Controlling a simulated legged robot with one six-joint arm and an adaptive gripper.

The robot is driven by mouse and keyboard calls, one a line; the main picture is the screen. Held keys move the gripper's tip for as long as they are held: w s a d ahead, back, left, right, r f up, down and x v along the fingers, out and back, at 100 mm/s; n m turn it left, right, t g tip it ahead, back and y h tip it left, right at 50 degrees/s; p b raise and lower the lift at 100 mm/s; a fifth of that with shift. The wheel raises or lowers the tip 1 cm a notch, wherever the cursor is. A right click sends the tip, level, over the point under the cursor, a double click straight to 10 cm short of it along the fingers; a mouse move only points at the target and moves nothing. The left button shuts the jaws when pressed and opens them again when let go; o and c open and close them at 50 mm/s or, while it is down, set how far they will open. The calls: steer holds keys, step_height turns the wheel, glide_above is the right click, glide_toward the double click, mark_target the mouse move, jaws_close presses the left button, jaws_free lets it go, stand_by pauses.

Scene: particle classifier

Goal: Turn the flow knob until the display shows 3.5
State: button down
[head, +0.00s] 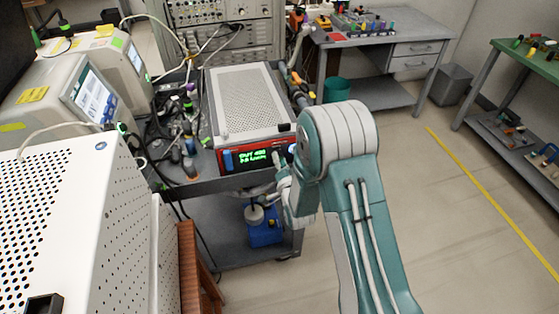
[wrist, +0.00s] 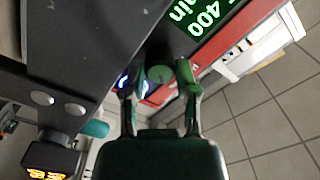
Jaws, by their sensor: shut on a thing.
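The classifier (head: 240,100) is a box with a perforated light top and a red front panel on a cart. Its green-lit display (head: 252,158) has two lines of text, too small to read fully. In the wrist view the display (wrist: 207,18) is cut off; "400" is readable on one line, and no flow value is legible. In the head view my gripper (head: 281,168) is at the panel, partly hidden by my arm.
A blue-lit button (wrist: 122,82) is close by my finger in the wrist view. Cables and small bottles (head: 188,143) crowd the cart left of the classifier. White instruments (head: 70,90) stand at the left. The floor at the right is clear, with a yellow line (head: 490,200).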

steer(key=shift+w, duration=0.1)
steer(key=shift+c, duration=1.9)
jaws_free()
steer(key=shift+f, duration=0.1)
